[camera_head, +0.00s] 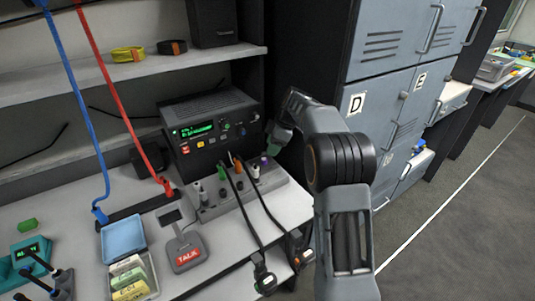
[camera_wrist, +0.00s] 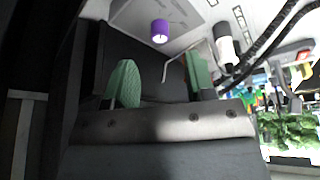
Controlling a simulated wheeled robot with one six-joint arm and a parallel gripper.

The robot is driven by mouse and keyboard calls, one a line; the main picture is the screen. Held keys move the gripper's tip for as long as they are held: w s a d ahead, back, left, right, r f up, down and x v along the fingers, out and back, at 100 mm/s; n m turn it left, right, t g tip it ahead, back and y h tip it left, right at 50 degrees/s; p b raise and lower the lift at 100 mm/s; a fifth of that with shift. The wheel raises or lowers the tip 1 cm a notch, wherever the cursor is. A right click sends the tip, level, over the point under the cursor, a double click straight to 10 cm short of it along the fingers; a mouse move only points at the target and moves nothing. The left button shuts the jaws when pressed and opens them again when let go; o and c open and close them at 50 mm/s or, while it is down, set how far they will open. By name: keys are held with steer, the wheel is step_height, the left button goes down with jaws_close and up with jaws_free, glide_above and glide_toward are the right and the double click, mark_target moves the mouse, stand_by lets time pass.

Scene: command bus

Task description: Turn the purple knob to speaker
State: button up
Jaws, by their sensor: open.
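The purple knob (camera_wrist: 160,31) stands on a light grey panel (camera_wrist: 190,22) at the top of the wrist view. In the head view, a small purple spot (camera_head: 264,160) shows at the right end of the grey box (camera_head: 213,211), beside my gripper (camera_head: 277,138). In the wrist view my gripper (camera_wrist: 160,80) has its two green fingertips apart, with nothing between them. The knob lies beyond the fingertips, not between them. A white pointer or mark shows on the knob's lower end. The speaker label cannot be read in either view.
A black radio (camera_head: 210,130) with a green display stands behind the box. Black cables (camera_head: 243,213) run from the box over the desk's front edge. A TALK unit (camera_head: 186,251) and an open blue case (camera_head: 123,238) are to the left. Grey lockers (camera_head: 386,95) stand right.

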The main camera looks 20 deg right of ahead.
steer(key=shift+p+v, duration=0.3)
steer(key=shift+v, duration=2.6)
steer(key=s+f+m, duration=0.1)
steer(key=s+m, duration=0.1)
steer(key=m, duration=0.1)
steer(key=s+f+m+h, duration=0.1)
steer(key=f+m, duration=0.1)
steer(key=m, duration=0.1)
steer(key=s+f+m+p, duration=0.1)
steer(key=s+m, duration=0.1)
steer(key=m, duration=0.1)
steer(key=shift+s+d+f+m+h, duration=0.2)
steer(key=shift+s+f+m+h, duration=0.1)
steer(key=shift+m+h, duration=0.1)
steer(key=s+a+r+m+h+p, duration=0.1)
steer(key=s+a+r+p, duration=0.1)
steer(key=s, duration=0.6)
steer(key=s+a+r+m+t+p, duration=0.1)
steer(key=s+a+r+m+p, duration=0.1)
steer(key=s, duration=0.6)
steer(key=s+a+r+m+t+h+p, duration=0.1)
steer(key=s+r+p, duration=0.3)
steer(key=s, duration=0.4)
steer(key=shift+s+a+r+m+h, duration=0.15)
steer(key=shift+a+r+m+h, duration=0.2)
steer(key=shift+a+m, duration=0.15)
